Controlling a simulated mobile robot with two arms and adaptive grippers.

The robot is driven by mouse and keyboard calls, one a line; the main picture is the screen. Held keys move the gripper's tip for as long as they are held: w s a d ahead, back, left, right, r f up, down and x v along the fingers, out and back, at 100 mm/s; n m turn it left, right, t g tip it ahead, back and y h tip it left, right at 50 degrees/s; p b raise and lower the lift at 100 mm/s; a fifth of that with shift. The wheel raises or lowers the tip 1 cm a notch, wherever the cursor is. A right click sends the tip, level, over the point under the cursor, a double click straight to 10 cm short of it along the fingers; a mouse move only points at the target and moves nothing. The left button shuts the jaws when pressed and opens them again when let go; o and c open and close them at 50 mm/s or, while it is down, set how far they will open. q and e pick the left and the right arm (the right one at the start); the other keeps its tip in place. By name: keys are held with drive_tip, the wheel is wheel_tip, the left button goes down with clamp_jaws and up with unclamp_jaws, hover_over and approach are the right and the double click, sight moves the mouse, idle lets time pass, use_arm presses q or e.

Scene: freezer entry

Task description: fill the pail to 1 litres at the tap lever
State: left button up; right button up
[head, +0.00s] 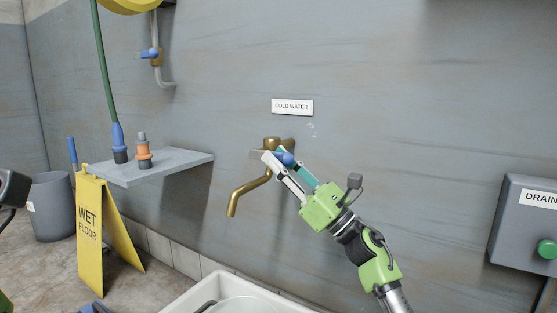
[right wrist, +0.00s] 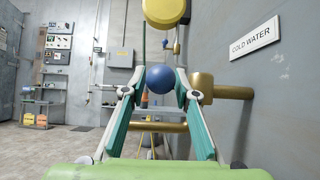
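The brass tap (head: 250,190) sticks out of the grey wall, its spout bending down to the left. No water shows at its mouth. Its lever ends in a blue ball knob (right wrist: 160,79). My right gripper (head: 275,157) has its fingers on both sides of this knob, closed in to about its width. A pale round rim, apparently the pail (head: 245,306), shows at the bottom edge inside a white basin (head: 190,300), mostly cut off. Its fill level cannot be seen. Only parts of my left arm show at the left edge; its fingers are out of view.
A grey shelf (head: 180,168) left of the tap holds an orange-and-grey fitting (head: 143,152) and a blue hose end (head: 119,140). A yellow wet-floor sign (head: 92,235) and a grey bin (head: 52,207) stand on the floor. A drain box (head: 520,230) with a green button is at right.

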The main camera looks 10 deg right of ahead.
drive_tip(key=v, duration=1.1)
drive_tip(key=shift+f, duration=0.2)
drive_tip(key=shift+s+d, duration=0.1)
drive_tip(key=shift+s, duration=0.05)
